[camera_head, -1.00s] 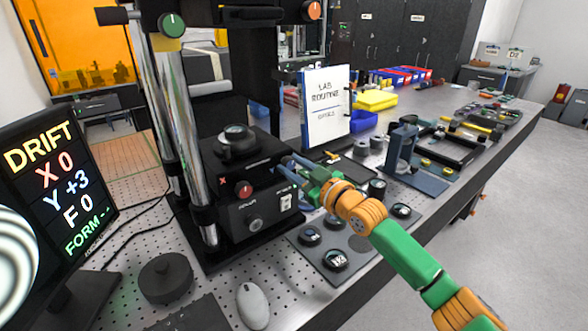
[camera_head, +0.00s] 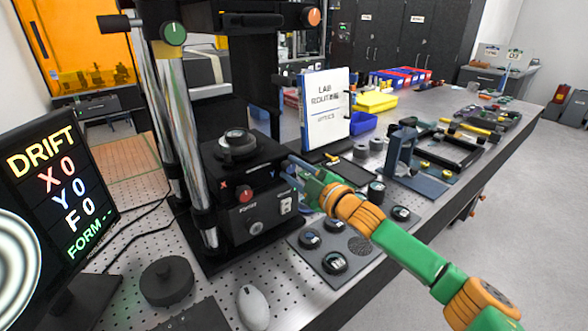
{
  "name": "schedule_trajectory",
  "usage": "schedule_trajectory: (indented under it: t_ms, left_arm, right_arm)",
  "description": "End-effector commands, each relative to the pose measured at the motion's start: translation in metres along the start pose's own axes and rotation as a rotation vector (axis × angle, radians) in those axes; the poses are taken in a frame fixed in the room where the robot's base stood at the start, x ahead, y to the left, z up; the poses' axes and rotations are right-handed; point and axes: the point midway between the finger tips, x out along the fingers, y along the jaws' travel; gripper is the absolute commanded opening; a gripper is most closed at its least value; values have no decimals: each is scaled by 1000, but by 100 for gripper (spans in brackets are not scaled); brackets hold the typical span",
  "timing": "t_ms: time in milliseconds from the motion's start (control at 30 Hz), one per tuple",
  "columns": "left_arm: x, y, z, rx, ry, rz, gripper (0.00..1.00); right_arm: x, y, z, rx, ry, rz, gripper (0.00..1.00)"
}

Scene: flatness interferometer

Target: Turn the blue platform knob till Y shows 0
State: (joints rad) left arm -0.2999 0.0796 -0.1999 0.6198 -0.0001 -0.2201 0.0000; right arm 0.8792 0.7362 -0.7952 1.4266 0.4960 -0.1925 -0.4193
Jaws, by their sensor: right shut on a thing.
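The screen (camera_head: 55,185) at the left reads DRIFT, X 0, Y 0, F 0 and FORM with dashes. The black platform (camera_head: 240,185) stands under the column. A red knob (camera_head: 244,193) marked X is on its front face. The blue platform knob is on the platform's right side, beside a small blue Y mark; my right gripper hides most or all of it. My right gripper (camera_head: 293,171) is shut at that spot, its arm coming in from the right. My left gripper is not in view.
A mat (camera_head: 311,261) with several dark round pieces lies below my right arm. A mouse (camera_head: 252,306) and a black round puck (camera_head: 166,280) are on the perforated table. A white LAB ROUTINE binder (camera_head: 325,108) stands behind my gripper.

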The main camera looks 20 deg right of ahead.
Motion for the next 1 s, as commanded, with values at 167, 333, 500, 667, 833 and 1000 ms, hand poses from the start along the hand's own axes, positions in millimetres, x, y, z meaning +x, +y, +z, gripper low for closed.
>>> schedule_trajectory:
  t_ms: [167, 333, 500, 667, 833, 1000]
  left_arm:
    - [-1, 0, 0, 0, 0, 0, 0]
    - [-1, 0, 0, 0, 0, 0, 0]
    - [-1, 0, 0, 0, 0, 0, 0]
    - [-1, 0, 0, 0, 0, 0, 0]
    - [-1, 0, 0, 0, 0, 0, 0]
    - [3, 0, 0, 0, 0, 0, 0]
  right_arm:
    - [0, 3, -1, -18, 2, 5, 0]
    - [0, 3, -1, -20, 3, 6, 0]
    - [0, 3, -1, -19, 3, 6, 0]
    - [0, 3, -1, -18, 2, 5, 69]
    - [0, 2, -1, -18, 1, 3, 69]
    - [-6, 0, 2, -18, 0, 2, 69]
